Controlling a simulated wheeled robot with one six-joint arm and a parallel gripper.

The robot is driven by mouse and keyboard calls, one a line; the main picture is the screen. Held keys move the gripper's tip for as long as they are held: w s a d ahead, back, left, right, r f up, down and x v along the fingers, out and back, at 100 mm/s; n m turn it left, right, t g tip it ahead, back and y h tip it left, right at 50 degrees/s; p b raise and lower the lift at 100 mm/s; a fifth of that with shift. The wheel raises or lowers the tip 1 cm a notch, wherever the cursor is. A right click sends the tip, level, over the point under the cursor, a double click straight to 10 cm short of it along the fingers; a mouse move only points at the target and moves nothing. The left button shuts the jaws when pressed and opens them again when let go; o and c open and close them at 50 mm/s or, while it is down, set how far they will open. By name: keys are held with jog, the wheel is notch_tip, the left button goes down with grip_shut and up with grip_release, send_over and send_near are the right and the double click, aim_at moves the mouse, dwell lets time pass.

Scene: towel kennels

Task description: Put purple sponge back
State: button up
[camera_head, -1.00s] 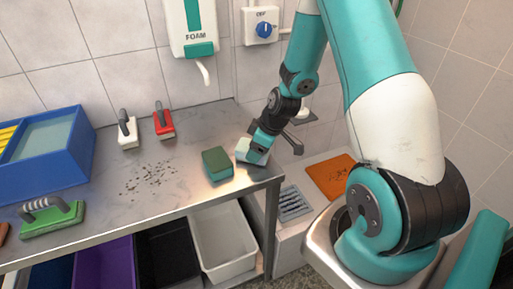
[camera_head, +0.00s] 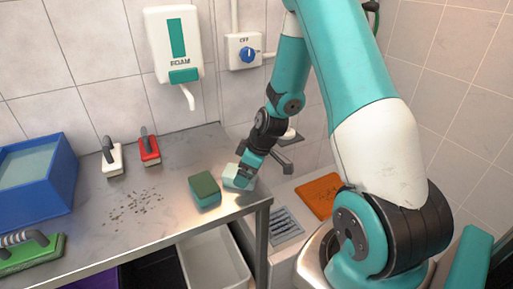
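No purple sponge can be made out. A sponge with a dark green top and paler sides (camera_head: 204,190) lies on the steel table near its right front corner. Just right of it is a pale mint-white block (camera_head: 235,178), also at the table's right end. My gripper (camera_head: 245,173) points down at this pale block and partly covers it. The fingers are too small and hidden to show whether they are open or closed on it.
A blue tray (camera_head: 68,165) stands at the left. White (camera_head: 112,158) and red (camera_head: 149,150) handled brushes lie at the back, and a green one (camera_head: 35,256) at front left. Bins, one purple (camera_head: 98,280), sit below. A tap (camera_head: 275,155) stands right of the table.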

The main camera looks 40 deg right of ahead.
jog(key=v, duration=1.5)
jog(key=shift+r+b, duration=0.35)
jog(key=shift+r, duration=0.05)
jog(key=shift+s, duration=0.15)
